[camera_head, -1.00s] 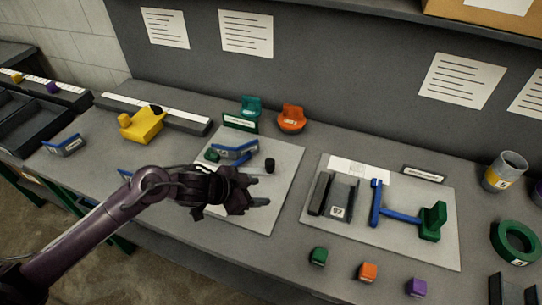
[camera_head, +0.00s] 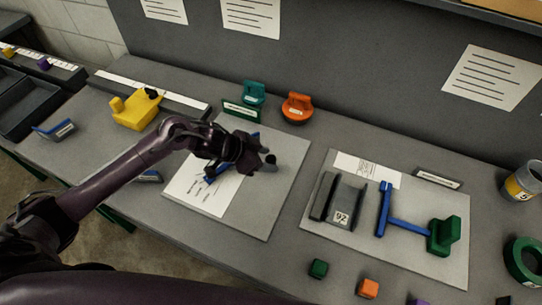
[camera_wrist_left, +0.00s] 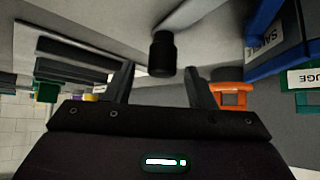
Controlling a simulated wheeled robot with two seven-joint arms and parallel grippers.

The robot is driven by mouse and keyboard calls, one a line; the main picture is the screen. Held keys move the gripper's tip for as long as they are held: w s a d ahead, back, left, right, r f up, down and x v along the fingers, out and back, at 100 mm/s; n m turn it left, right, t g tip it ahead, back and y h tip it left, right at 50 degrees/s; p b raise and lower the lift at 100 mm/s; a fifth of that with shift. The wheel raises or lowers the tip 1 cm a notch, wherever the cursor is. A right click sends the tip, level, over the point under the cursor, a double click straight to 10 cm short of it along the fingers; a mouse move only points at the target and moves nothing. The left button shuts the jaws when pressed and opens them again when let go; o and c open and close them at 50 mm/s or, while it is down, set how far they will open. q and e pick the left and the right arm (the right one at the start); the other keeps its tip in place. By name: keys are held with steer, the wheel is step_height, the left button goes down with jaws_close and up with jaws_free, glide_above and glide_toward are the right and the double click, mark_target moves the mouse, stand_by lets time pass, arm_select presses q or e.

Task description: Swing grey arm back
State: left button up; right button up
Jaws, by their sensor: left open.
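The grey arm (camera_wrist_left: 192,14) shows in the left wrist view as a pale bar entering from the top. Its black upright knob (camera_wrist_left: 162,55) is at its near end; in the head view the knob (camera_head: 271,159) shows just at my fingertips. My left gripper (camera_head: 263,160) is open over the pale board (camera_head: 285,180). In the left wrist view its two fingers (camera_wrist_left: 160,82) stand either side of the knob's line, with the knob between and slightly beyond the tips; contact is unclear. A blue bracket (camera_head: 247,146) is partly hidden behind the gripper. My right gripper is not in view.
A teal block (camera_head: 253,93) and an orange block (camera_head: 297,108) stand behind the board. A yellow block (camera_head: 134,112) sits left. A second board (camera_head: 455,268) at right carries a grey channel, a blue bar and a green block. Small cubes lie in front.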

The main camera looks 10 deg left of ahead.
arm_select(q)
steer(key=shift+w+d+f, duration=0.55)
steer(key=shift+f, duration=0.1)
steer(key=shift+d+f, duration=0.1)
steer(key=shift+f, duration=0.1)
jaws_close()
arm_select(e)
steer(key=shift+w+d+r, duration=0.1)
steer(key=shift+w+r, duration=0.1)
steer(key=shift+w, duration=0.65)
